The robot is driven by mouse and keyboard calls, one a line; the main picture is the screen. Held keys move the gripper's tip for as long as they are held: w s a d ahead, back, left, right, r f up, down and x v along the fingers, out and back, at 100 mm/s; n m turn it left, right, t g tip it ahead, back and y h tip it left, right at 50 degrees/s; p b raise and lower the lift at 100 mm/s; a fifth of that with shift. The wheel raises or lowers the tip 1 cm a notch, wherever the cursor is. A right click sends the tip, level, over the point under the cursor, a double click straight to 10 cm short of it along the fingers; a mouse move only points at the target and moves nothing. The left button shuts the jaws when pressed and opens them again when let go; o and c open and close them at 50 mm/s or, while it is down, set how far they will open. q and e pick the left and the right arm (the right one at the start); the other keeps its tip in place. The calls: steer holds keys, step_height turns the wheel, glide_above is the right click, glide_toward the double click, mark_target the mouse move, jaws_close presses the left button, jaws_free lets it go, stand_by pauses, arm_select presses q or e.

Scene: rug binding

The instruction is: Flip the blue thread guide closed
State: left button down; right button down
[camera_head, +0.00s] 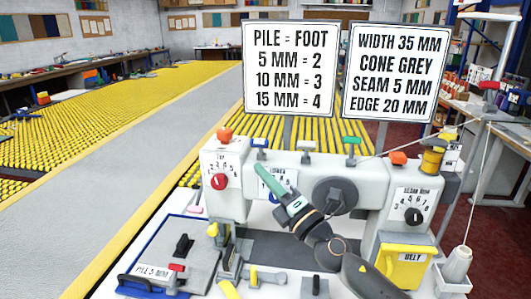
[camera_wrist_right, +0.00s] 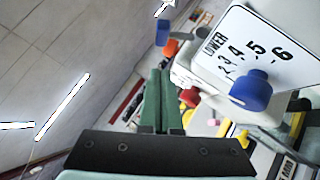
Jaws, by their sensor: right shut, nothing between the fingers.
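The blue piece on the machine's top edge, which looks like the blue thread guide (camera_head: 258,142), stands on a short post left of centre. A blue piece (camera_wrist_right: 162,32) also shows beyond my fingers in the wrist view. I cannot tell its hinge position. My right gripper (camera_head: 259,167) has green fingers, shut and empty, in front of the "LOWER" dial panel and just below the blue guide, apparently not touching it. In the wrist view the shut fingers (camera_wrist_right: 160,72) point up toward the blue piece. My left gripper is not in view.
A blue dial knob (camera_wrist_right: 250,90) is right of my fingers. A thread cone (camera_head: 457,264) stands at right. Two signs (camera_head: 290,68) stand behind.

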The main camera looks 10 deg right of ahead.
mark_target(255, 147)
steer(key=shift+w+d+r, duration=0.3)
steer(key=shift+w+r, duration=0.25)
steer(key=shift+w, duration=0.35)
steer(key=shift+w+d+r, duration=0.25)
steer(key=shift+w+r, duration=0.3)
steer(key=shift+w, duration=0.35)
